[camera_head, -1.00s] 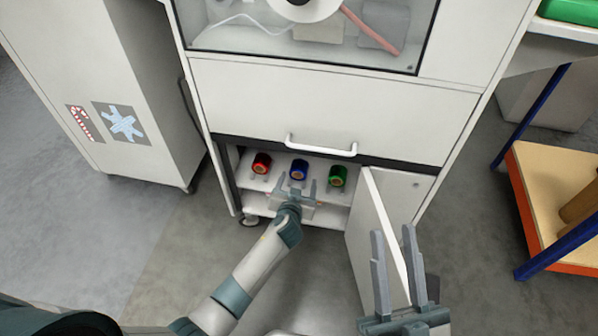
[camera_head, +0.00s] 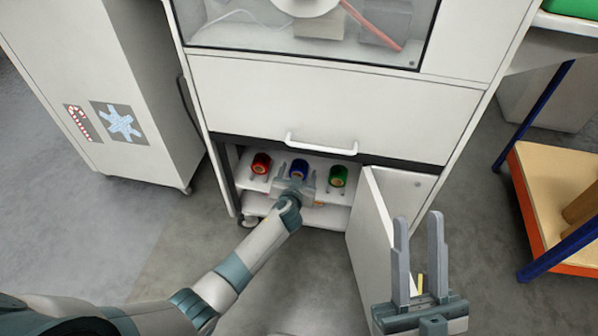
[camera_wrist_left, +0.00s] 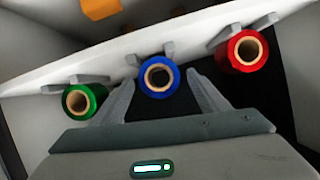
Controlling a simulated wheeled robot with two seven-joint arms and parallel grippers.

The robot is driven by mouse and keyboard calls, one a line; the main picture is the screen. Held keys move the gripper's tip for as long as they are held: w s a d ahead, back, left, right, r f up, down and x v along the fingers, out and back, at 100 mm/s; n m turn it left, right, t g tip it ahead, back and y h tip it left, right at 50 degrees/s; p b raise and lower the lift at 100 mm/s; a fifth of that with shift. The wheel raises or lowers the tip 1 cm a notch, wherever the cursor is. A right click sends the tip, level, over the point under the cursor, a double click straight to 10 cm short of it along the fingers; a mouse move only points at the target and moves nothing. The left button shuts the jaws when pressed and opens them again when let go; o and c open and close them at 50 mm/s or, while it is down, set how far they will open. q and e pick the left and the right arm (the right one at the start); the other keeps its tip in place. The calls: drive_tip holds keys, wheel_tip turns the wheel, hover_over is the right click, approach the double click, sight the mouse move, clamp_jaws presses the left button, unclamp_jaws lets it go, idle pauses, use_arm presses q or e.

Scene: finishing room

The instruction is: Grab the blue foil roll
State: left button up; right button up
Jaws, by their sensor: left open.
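The blue foil roll (camera_head: 299,169) sits on a white shelf inside the open cabinet, between the red roll (camera_head: 261,163) and the green roll (camera_head: 338,176). My left gripper (camera_head: 295,177) reaches into the cabinet and is open. In the left wrist view the blue roll (camera_wrist_left: 158,77) shows its brown core, and the left gripper's fingers (camera_wrist_left: 158,97) stand on either side of it, apart from it as far as I can tell. My right gripper (camera_head: 420,255) is open and empty, in front of the cabinet door.
The cabinet door (camera_head: 378,235) stands open to the right of the shelf. A drawer handle (camera_head: 320,146) juts out just above the opening. The green and red rolls stand close on both sides. A wooden-shelved rack (camera_head: 545,200) stands at the far right.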

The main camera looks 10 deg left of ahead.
use_arm(q)
drive_tip(key=shift+w+f, duration=0.15)
drive_tip(key=shift+w, duration=0.15)
use_arm(e)
drive_tip(key=shift+w+d+r, duration=0.1)
drive_tip(key=shift+d+r, duration=0.05)
drive_tip(key=shift+r, duration=0.45)
use_arm(q)
drive_tip(key=shift+c, duration=0.3)
use_arm(e)
drive_tip(key=shift+f, duration=0.15)
use_arm(q)
drive_tip(key=c, duration=1.1)
drive_tip(key=shift+r, duration=0.2)
